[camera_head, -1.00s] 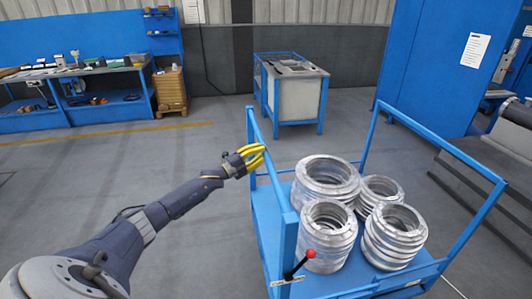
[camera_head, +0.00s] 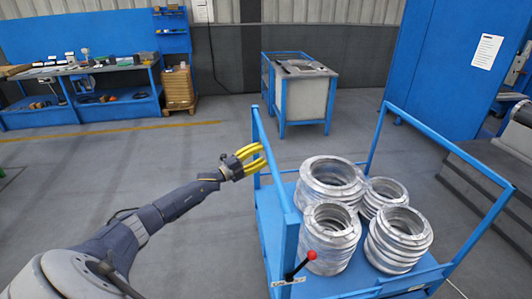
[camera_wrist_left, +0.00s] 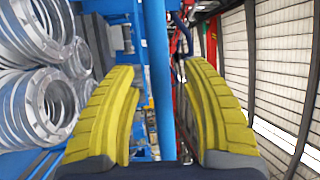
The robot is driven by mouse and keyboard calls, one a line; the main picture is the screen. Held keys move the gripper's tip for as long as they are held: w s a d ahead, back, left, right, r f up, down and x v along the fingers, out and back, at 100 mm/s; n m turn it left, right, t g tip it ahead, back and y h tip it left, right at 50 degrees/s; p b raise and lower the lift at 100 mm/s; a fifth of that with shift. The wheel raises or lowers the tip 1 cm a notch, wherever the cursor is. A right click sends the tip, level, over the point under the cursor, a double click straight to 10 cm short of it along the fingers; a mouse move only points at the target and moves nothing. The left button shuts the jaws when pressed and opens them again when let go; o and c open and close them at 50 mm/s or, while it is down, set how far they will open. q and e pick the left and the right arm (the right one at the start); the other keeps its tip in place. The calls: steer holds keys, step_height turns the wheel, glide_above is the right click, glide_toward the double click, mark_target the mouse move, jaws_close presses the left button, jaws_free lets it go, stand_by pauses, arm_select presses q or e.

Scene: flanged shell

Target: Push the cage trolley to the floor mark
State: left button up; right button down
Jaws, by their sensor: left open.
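The blue cage trolley (camera_head: 445,144) stands in front of me at the right of the head view, with several stacks of silver flanged rings (camera_head: 331,180) on its deck. A lever with a red knob (camera_head: 311,255) is at its near corner. My left gripper (camera_head: 262,160), with yellow fingers, is at the trolley's left rail. In the left wrist view the fingers (camera_wrist_left: 158,75) are open on either side of a blue bar (camera_wrist_left: 157,70). I cannot tell whether they touch it. No floor mark is clearly identifiable. My right gripper is out of view.
A blue-framed grey bin (camera_head: 305,95) stands beyond the trolley. A blue cabinet (camera_head: 450,65) is at the right. The floor left of the trolley is clear, with a yellow line (camera_head: 110,131).

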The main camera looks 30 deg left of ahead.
arm_select(q)
steer(key=v, duration=0.8)
steer(key=shift+a, duration=0.1)
stand_by(0.4)
